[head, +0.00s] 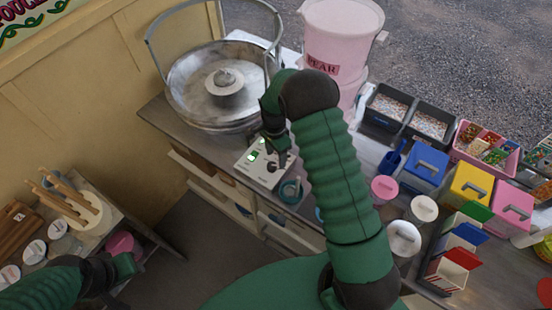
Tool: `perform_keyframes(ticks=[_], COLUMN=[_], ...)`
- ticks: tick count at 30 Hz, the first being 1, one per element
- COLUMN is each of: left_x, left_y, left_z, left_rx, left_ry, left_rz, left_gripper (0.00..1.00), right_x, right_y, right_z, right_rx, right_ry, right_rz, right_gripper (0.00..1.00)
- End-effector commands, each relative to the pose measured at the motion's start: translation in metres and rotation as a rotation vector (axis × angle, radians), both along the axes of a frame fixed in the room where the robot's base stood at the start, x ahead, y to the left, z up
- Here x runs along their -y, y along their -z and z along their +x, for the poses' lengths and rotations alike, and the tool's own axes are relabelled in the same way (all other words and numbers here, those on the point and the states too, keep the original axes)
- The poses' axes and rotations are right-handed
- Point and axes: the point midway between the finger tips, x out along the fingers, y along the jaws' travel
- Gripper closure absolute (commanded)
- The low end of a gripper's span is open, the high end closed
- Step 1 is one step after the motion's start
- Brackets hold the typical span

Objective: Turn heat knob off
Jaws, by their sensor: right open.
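A white control box (245,171) with green-lit parts sits on the counter in front of the round metal candy floss machine (205,75). My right gripper (277,158) is open, pointing down over the box. A small dark knob-like part shows at its fingertips, but I cannot tell whether it is the heat knob or whether the fingers touch it. The gripper and arm hide part of the box. My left gripper (124,268) is low at the left, near the side table, and its jaws are unclear.
A pink container marked PEAR (343,35) stands behind my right arm. A teal roll (290,191) lies close to the box's right. Coloured lidded bins (424,168) and trays fill the counter's right. Wooden sticks and jars crowd the side table (150,228).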

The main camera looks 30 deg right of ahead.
Motion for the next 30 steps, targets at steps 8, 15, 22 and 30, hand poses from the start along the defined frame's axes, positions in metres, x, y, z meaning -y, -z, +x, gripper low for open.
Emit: perform_keyframes(ticks=[8, 15, 22, 30], left_x=[-0.001, -0.001, 0.000, 0.000], left_y=[-0.007, -0.007, -0.007, -0.007], left_z=[0.000, 0.000, 0.000, 0.000], left_rx=[0.000, 0.000, 0.000, 0.000], left_ry=[-0.002, -0.002, -0.001, -0.001], left_rz=[0.001, 0.001, 0.000, 0.000], left_gripper=[0.64, 0.64, 0.64, 0.64], right_x=[-0.007, 0.001, 0.001, -0.004], right_y=[0.032, 0.036, 0.036, 0.034], right_z=[-0.001, -0.001, -0.001, -0.001], right_rx=[0.002, 0.002, 0.002, 0.002], right_ry=[-0.003, -0.002, -0.002, -0.002], right_rz=[-0.005, 0.003, 0.002, -0.003], right_gripper=[0.45, 0.45, 0.75, 1.00])
